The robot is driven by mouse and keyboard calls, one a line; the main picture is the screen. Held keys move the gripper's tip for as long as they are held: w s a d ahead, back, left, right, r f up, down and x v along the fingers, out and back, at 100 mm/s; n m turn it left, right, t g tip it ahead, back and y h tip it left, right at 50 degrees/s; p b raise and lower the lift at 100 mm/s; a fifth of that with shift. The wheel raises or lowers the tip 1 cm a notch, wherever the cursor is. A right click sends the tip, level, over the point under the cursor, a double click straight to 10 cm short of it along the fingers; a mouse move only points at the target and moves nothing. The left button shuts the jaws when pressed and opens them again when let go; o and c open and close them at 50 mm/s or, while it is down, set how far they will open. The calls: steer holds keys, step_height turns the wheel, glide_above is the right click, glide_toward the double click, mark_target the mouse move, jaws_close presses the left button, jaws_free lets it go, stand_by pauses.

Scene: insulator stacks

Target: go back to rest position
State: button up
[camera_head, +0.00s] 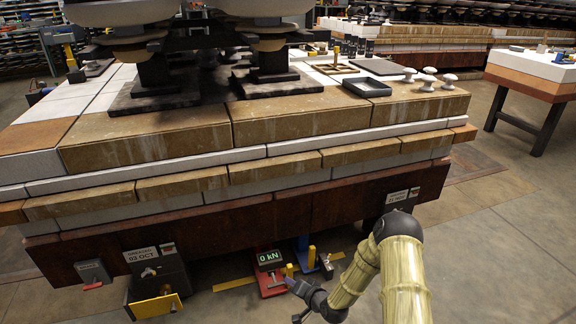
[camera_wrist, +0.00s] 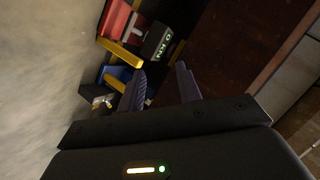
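My gripper (camera_head: 294,300) is low in front of the stone-topped bench, near the floor, at the end of my bent arm. In the wrist view its two dark fingers (camera_wrist: 161,84) stand apart with nothing seen between them, so it is open and empty. Beyond the fingers is a red device with a display (camera_wrist: 158,40) reading 0 kN. The same red device (camera_head: 271,276) stands on the floor under the bench, just left of my gripper in the head view. A blue device (camera_wrist: 117,75) is beside it.
The bench's rusty beam (camera_head: 240,222) overhangs the space by my gripper. A dark box with a yellow flap (camera_head: 158,290) is at the lower left. Insulator stacks, a black tray (camera_head: 367,87) and white knobs sit on top. Open floor (camera_head: 510,235) lies right.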

steer(key=s+d+r+n+g+h+p, duration=0.1)
steer(key=s+d+r+h+p, duration=0.15)
steer(key=r, duration=0.55)
steer(key=s+d+r+n+g+h+p, duration=0.1)
steer(key=s+d+r+n+g+p, duration=0.2)
steer(key=r, duration=0.6)
steer(key=s+d+r+h+p, duration=0.15)
steer(key=d+r, duration=0.25)
steer(key=r, duration=0.4)
steer(key=s+d+r+g+h+p, duration=0.1)
steer(key=s+d+r+g+p, duration=0.15)
steer(key=s+r, duration=0.65)
steer(key=s+d+r+g+h+p, duration=0.1)
steer(key=s+r+p, duration=0.2)
steer(key=s+r, duration=0.55)
steer(key=w+p+v, duration=0.3)
steer(key=p+v, duration=1.5)
steer(key=w+r+p+v, duration=0.1)
steer(key=w+p+v, duration=0.3)
steer(key=p+v, duration=1.4)
steer(key=shift+d+r+p, duration=0.15)
steer(key=shift+d+p, duration=0.1)
steer(key=shift+p, duration=0.4)
